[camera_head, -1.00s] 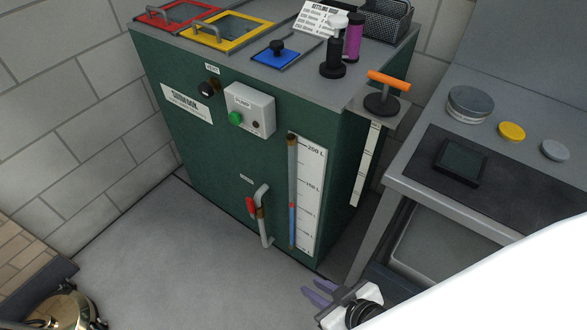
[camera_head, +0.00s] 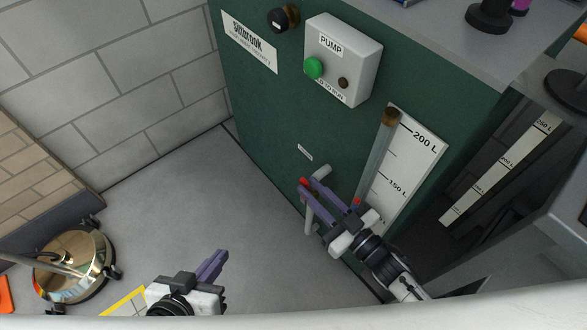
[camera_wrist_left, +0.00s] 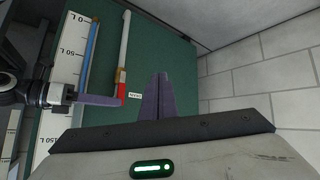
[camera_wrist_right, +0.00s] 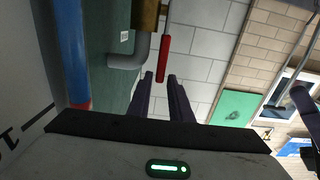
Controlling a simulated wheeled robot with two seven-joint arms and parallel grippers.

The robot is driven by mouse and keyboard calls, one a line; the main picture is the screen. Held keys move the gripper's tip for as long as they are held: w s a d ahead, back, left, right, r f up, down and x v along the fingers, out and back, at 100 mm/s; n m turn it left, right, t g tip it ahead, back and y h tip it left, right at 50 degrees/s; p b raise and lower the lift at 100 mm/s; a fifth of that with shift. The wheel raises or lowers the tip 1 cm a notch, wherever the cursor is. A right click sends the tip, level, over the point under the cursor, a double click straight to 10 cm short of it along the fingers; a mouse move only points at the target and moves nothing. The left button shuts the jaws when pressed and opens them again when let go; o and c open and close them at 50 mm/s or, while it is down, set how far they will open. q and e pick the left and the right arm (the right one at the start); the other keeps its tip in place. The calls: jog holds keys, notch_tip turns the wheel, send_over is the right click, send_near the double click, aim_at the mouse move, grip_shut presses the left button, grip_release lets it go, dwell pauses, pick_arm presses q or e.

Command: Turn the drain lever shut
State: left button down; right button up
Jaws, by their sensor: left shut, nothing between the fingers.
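The drain lever has a red handle (camera_wrist_right: 163,58) on a brass valve (camera_wrist_right: 147,14) in the grey drain pipe (camera_head: 310,216), low on the green tank front. In the right wrist view the handle lies just beyond my right fingertips, in line with the gap between them. My right gripper (camera_head: 304,188) is open, its purple fingers apart at the lever; I cannot tell if they touch it. In the head view they mostly cover the handle. The left wrist view shows the red handle (camera_wrist_left: 121,91) beside a right finger. My left gripper (camera_head: 219,257) is shut and empty, lower left.
The green tank (camera_head: 260,110) carries a pump box (camera_head: 350,62) and a level gauge (camera_head: 405,165) right of the pipe. A brass round vessel (camera_head: 72,265) stands on the floor at left. The floor (camera_head: 190,205) between it and the tank is clear.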

aim_at(301, 179)
jog(key=b+x, duration=0.1)
jog(key=x, duration=0.6)
jog(key=shift+w+a, duration=0.1)
jog(key=shift+w, duration=0.1)
grip_shut()
